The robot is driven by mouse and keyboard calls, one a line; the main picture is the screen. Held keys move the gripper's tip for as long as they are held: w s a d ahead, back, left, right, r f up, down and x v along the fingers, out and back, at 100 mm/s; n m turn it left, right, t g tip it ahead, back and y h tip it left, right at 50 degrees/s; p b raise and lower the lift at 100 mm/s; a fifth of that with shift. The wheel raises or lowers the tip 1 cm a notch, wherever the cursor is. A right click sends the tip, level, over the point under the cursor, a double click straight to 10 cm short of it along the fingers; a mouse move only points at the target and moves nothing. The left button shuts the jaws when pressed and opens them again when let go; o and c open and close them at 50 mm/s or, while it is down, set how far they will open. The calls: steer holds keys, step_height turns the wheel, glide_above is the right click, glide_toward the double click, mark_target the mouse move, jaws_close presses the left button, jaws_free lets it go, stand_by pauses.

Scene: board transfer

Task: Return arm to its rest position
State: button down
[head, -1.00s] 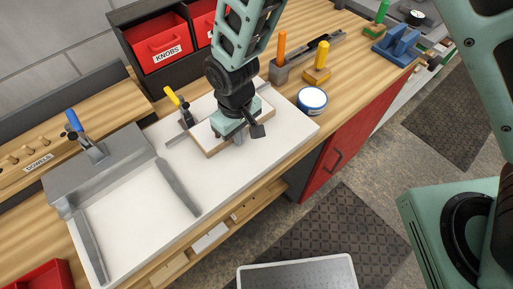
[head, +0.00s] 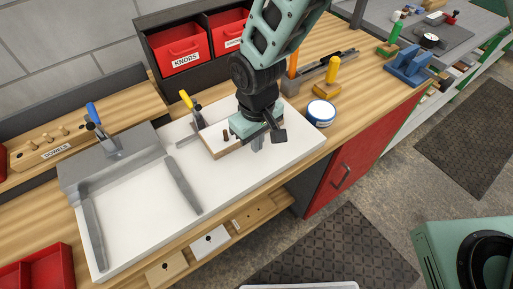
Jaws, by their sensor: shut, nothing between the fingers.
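My gripper (head: 259,143) is in the head view, pointing down over the right half of the white work board (head: 238,178). It is shut and empty. A light wooden board (head: 222,141) with dark pegs lies on the white board, just left of and partly behind my gripper. My arm comes down from the top of the picture and hides part of the wooden board. Whether the fingertips touch anything below cannot be told.
A grey fixture with a blue-handled clamp (head: 103,132) stands at the left. A yellow-handled clamp (head: 189,104) is behind the wooden board. A blue-and-white tin (head: 321,113) and red KNOBS bin (head: 178,48) are near.

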step_height(320, 180, up, 6)
steer(key=b, duration=0.1)
steer(key=s+d+r, duration=0.4)
steer(key=s+d, duration=0.2)
steer(key=s, duration=0.1)
steer(key=s+d+r, duration=0.5)
steer(key=s+d, duration=0.2)
steer(key=s, duration=0.1)
steer(key=shift+s+d+y, duration=0.3)
